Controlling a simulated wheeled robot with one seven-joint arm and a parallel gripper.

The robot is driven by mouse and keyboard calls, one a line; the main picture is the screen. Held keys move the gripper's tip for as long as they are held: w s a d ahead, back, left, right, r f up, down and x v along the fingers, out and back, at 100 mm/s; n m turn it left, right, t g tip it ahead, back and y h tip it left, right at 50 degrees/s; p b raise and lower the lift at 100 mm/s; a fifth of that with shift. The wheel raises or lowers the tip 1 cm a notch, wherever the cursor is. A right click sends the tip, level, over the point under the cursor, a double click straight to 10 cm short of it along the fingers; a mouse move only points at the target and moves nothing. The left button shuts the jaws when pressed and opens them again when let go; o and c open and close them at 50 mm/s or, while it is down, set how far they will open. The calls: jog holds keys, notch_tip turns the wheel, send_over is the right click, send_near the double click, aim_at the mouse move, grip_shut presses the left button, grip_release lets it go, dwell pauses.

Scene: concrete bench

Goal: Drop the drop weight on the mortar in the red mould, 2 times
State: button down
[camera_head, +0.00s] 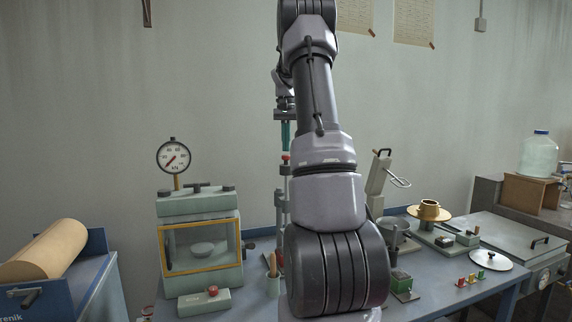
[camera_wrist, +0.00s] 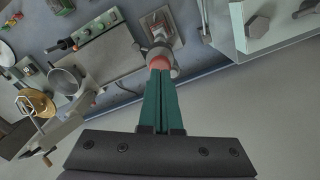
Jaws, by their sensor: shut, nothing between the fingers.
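My gripper (camera_head: 286,135) is shut and empty, its green fingers pointing down above a tall rig, partly behind my arm. In the wrist view the closed fingers (camera_wrist: 160,85) end at a red-topped part (camera_wrist: 160,63) of this rig; I cannot tell whether they touch it. The head view shows a red cap (camera_head: 285,158) just below the fingertips, with a grey body (camera_head: 285,170) under it, which looks like the drop weight. Much of the rig is hidden by my arm. The red mould and its mortar cannot be made out for certain.
A glazed press (camera_head: 198,205) with a dial gauge (camera_head: 173,157) stands left of the rig. Small coloured blocks (camera_head: 472,279), a brass-coloured pot (camera_head: 428,210) and a grey bowl (camera_head: 392,230) are to the right. A large lidded box (camera_head: 510,240) stands at the far right.

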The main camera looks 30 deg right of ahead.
jog(key=shift+f, duration=0.95)
jog(key=shift+r, duration=2.1)
